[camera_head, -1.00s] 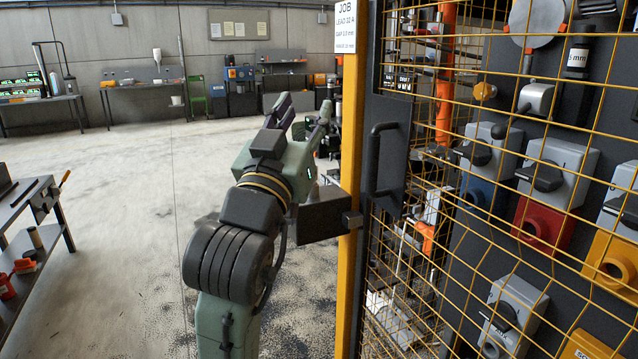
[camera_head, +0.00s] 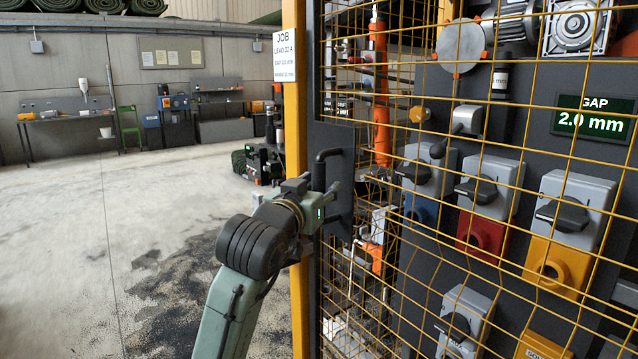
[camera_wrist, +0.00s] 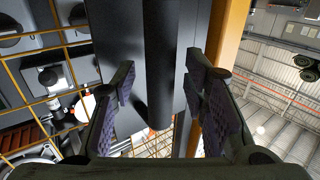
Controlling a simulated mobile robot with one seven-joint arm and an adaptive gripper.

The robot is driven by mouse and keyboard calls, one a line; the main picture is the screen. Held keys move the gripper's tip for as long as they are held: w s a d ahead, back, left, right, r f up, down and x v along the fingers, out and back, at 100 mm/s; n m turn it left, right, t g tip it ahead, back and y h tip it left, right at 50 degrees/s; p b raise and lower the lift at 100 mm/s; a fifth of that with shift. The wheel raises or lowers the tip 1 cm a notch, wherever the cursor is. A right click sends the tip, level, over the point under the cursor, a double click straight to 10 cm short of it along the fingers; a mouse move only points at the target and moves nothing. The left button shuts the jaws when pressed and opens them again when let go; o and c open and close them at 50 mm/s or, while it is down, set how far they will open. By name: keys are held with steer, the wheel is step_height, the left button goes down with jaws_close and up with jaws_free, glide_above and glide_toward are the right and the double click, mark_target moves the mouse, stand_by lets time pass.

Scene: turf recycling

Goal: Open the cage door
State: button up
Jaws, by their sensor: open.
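The cage door (camera_head: 487,139) is a yellow wire-mesh panel with a dark plate along its left side, beside a yellow post (camera_head: 296,120). It looks shut. A black bar handle (camera_head: 322,168) stands on the dark plate; its lower part is hidden behind my gripper (camera_head: 322,187). In the wrist view, the handle (camera_wrist: 160,55) runs between the fingers of my gripper (camera_wrist: 163,100). Both fingers are spread, with visible gaps on either side of the bar.
Behind the mesh are several grey switch boxes with red, yellow and blue bases, and a display (camera_head: 594,120) reading GAP 2.0 mm. A job sign (camera_head: 285,55) hangs on the post. Open floor (camera_head: 120,220) lies to the left, with a workbench (camera_head: 75,120) by the far wall.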

steer(key=shift+w+d, duration=0.1)
steer(key=shift+w, duration=0.2)
steer(key=shift+c, duration=0.4)
jaws_close()
stand_by(0.4)
